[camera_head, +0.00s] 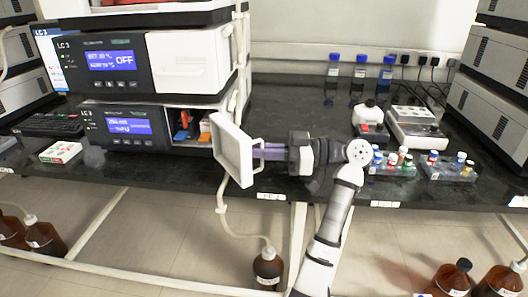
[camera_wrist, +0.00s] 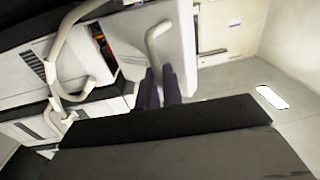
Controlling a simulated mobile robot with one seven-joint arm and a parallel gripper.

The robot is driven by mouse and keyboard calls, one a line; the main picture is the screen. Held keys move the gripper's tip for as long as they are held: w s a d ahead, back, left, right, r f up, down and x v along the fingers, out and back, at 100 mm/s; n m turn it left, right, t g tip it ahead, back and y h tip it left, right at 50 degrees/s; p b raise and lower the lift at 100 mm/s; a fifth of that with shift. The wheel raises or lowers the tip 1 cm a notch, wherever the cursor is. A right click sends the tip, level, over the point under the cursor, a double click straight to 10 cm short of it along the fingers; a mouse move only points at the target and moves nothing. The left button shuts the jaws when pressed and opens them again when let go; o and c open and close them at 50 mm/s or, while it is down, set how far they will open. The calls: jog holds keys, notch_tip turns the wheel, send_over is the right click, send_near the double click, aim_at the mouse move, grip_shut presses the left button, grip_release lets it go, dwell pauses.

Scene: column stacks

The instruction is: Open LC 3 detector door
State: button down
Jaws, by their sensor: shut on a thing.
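The LC 3 detector door (camera_head: 233,148) is a white panel swung outward from the lower LC 3 module (camera_head: 125,127). The opening behind it (camera_head: 190,125) shows red, blue and orange parts inside. My gripper (camera_head: 258,151) comes in from the right and its purple fingers are shut on the door's handle side. In the wrist view the white door (camera_wrist: 178,45) fills the upper middle, with a curved white handle (camera_wrist: 157,34) and the finger tips (camera_wrist: 161,88) at the handle's lower end. The exact contact is partly hidden by the dark gripper body.
An upper LC 3 module (camera_head: 112,61) with its white door shut sits above. Vial racks (camera_head: 392,165), a small device (camera_head: 416,128) and blue-capped bottles (camera_head: 360,72) stand right on the dark bench. Brown bottles (camera_head: 267,268) are on the floor. A white tube hangs below the door.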

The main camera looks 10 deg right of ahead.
jog(key=shift+w+d+f, duration=0.1)
jog(key=shift+w, duration=0.3)
jog(key=c, duration=1.6)
grip_release()
jog(key=shift+w+f, duration=0.15)
jog(key=shift+f, duration=0.05)
jog(key=shift+o, duration=0.2)
jog(key=shift+d, duration=0.1)
jog(key=shift+d+r, duration=0.1)
jog(key=b+v, duration=0.1)
jog(key=v, duration=1.2)
jog(key=shift+d, duration=0.35)
